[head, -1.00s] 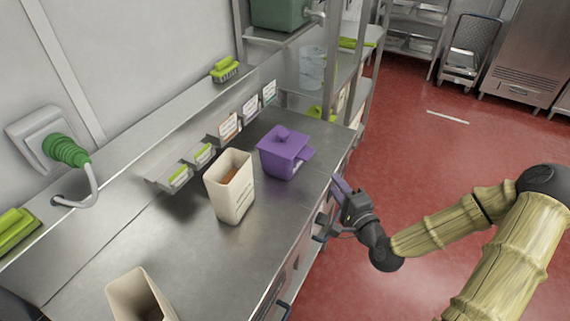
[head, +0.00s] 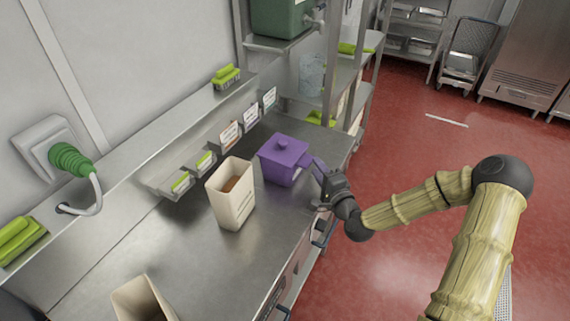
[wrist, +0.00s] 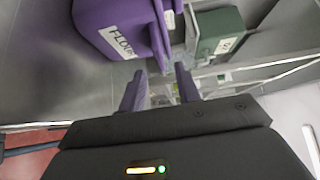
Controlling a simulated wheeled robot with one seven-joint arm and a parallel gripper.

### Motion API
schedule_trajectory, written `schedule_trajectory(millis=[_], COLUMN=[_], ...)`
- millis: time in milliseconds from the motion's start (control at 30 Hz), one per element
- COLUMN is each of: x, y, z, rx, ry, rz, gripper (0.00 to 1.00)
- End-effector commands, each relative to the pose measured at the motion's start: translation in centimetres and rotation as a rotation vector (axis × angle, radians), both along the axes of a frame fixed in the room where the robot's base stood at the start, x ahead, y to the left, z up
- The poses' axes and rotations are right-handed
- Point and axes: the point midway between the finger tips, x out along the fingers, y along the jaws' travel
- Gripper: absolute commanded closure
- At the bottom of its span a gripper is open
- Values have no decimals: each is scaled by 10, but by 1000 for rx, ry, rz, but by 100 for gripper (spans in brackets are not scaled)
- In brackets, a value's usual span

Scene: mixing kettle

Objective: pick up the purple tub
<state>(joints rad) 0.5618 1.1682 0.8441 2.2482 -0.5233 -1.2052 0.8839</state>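The purple tub (head: 284,160) stands upright on the steel counter (head: 205,265), with a knobbed lid. In the wrist view the tub (wrist: 108,12) is at the upper left, with a white label reading "FLOUR". A purple upright part, perhaps its handle, shows at its right side. My gripper (head: 313,169) is just right of the tub, above the counter's edge. In the wrist view my gripper (wrist: 160,82) has its two purple fingers apart with nothing clearly between them. The tub lies beyond the fingertips. Whether a finger touches it I cannot tell.
A cream tub (head: 232,200) with brown contents stands left of the purple tub. Another cream tub (head: 140,300) is at the counter's near end. Small labelled holders (head: 230,134) line the back. A green container (head: 283,18) sits on the shelf behind. The red floor at right is open.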

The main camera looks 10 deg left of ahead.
Motion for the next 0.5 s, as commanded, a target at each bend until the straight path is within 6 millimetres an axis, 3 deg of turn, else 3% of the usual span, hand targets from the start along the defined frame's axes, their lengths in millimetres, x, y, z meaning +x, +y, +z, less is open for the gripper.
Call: schedule_trajectory(millis=[300, 500], x=[35, 39], y=[24, 25], z=[4, 2], rx=[-1, 0], ry=[-2, 0], rz=[1, 0], gripper=[67, 67])
